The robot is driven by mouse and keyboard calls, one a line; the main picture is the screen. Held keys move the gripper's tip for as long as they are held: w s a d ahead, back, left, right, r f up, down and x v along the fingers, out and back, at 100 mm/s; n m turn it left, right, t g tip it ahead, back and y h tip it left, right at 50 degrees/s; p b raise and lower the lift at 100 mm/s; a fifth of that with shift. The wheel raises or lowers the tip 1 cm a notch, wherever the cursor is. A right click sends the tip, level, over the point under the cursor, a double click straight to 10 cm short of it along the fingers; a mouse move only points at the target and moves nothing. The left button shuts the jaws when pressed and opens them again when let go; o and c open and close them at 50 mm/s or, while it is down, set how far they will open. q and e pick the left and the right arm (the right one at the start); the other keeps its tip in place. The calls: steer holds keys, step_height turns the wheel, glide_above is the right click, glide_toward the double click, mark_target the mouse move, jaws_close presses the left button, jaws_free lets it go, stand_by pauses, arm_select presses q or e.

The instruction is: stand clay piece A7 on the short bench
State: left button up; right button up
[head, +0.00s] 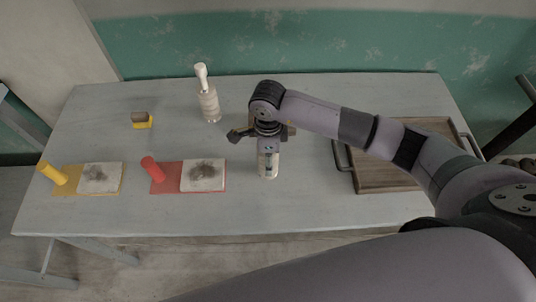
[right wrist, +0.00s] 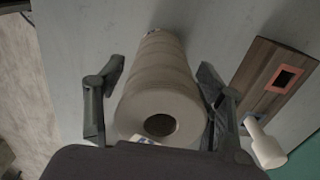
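A beige ribbed clay cylinder (head: 267,167) with a small pale tag stands on the table; the tag is too small to read. In the right wrist view the cylinder (right wrist: 160,75) shows a dark round hole in its near end. My right gripper (right wrist: 160,88) has one finger on each side of it, apart, with a narrow gap on both sides. In the head view my right gripper (head: 266,132) is over the cylinder's top and partly hides it. I cannot tell for sure which thing is the short bench. My left gripper is not in view.
A wooden tray (head: 375,183) with handles lies right. The right wrist view shows a brown wooden piece (right wrist: 262,62).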

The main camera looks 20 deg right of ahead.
steer(key=shift+o, duration=0.4)
steer(key=shift+r, duration=0.2)
steer(key=shift+w+r, duration=0.1)
steer(key=shift+r, duration=0.25)
step_height(320, 180, up, 11)
steer(key=b, duration=0.3)
